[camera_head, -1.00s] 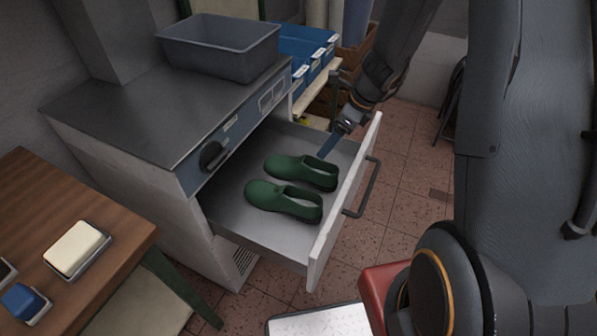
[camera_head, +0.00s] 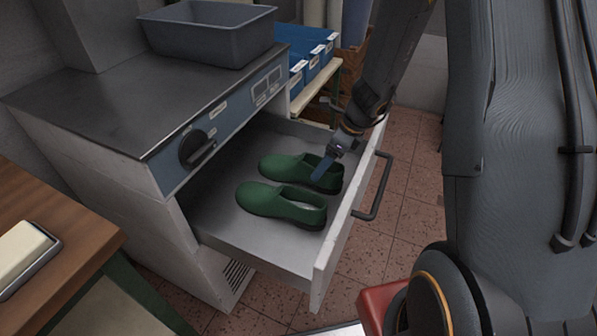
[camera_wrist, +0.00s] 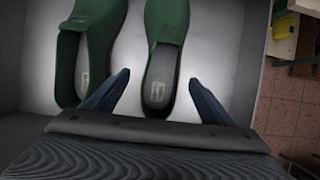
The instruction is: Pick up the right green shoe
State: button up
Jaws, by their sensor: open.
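Two dark green slip-on shoes lie side by side in a pulled-out metal drawer (camera_head: 237,224), toes towards the cabinet. The right green shoe (camera_head: 282,166) is the farther one in the head view and the right-hand one in the wrist view (camera_wrist: 167,25). The left green shoe (camera_head: 270,200) is nearer in the head view and on the left in the wrist view (camera_wrist: 98,35). My gripper (camera_head: 320,174) is open at the right shoe's heel opening. In the wrist view its blue fingers (camera_wrist: 160,78) lie either side of that heel. Contact cannot be told.
The drawer front with its dark handle (camera_head: 378,187) stands close to my gripper. A grey bin (camera_head: 208,38) sits on the cabinet top. Blue bins (camera_head: 312,60) stand on a shelf behind. A wooden table (camera_head: 60,235) is at left. Tiled floor lies free right of the drawer.

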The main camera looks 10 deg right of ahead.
aim_at(299, 167)
jog(key=x, duration=0.5)
jog(key=shift+d+b, duration=0.15)
jog(key=shift+b, duration=0.25)
jog(key=shift+r, duration=0.1)
jog(key=c, duration=1.4)
